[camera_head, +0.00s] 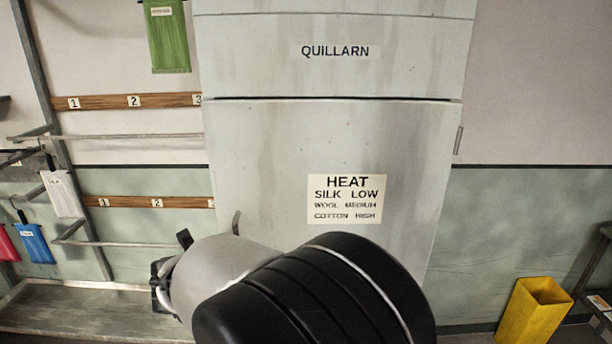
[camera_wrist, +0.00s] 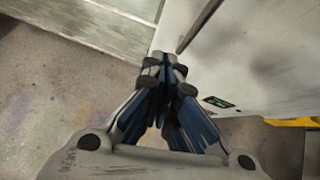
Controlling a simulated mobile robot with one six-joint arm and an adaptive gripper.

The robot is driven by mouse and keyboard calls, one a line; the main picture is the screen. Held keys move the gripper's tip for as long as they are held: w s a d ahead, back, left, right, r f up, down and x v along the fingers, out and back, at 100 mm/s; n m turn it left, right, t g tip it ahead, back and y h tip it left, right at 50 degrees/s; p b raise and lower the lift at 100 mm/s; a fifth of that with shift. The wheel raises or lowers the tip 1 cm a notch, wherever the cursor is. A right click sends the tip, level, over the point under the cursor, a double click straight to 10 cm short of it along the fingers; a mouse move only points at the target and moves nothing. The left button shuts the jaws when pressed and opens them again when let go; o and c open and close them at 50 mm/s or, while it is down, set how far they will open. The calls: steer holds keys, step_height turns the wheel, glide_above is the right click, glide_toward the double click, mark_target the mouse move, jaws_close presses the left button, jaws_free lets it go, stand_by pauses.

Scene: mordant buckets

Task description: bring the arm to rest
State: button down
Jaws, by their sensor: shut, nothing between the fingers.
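My gripper (camera_wrist: 168,64) shows in the wrist view with its fingertips together and nothing between them. It points toward the lower part of a pale cabinet (camera_wrist: 245,55), with grey floor below. In the head view my arm's grey and black links fill the bottom middle, in front of the cabinet (camera_head: 270,150). Only a small dark part near the arm's far end shows there at the left; the fingertips are hidden or cannot be made out.
The cabinet bears a "QUILLARN" label and a heat sign (camera_head: 345,199). At left is a rack with numbered wooden rails (camera_head: 130,101) and hanging green (camera_head: 168,40), white (camera_head: 62,193) and blue (camera_head: 35,243) pieces. A yellow bin (camera_head: 533,312) stands at lower right.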

steer(key=w+d+r+n+t+y, duration=0.1)
steer(key=w+d+r+n+y, duration=0.15)
steer(key=d+r+n, duration=0.5)
steer(key=s+d+r+n+y+b, duration=0.2)
steer(key=s+d+r+n, duration=0.55)
steer(key=n, duration=0.25)
steer(key=s+d+f+n+g+h, duration=0.2)
steer(key=s+d+f+n, duration=0.2)
steer(key=s+d, duration=0.4)
steer(key=s+d+f+n+g+h+b, duration=0.1)
steer(key=s+d+f+n+g+h, duration=0.1)
steer(key=s+d+f+n, duration=0.2)
steer(key=s+d+f+n+g+h+b, duration=0.1)
steer(key=s+d+f+n+h, duration=0.1)
steer(key=s+d+f+n, duration=0.2)
steer(key=s+d+n, duration=0.3)
steer(key=s+d, duration=0.5)
steer(key=d, duration=0.2)
steer(key=shift+s+f+g+h, duration=0.2)
steer(key=shift+f+g+h, duration=0.15)
steer(key=shift+g, duration=0.05)
steer(key=shift+a, duration=0.15)
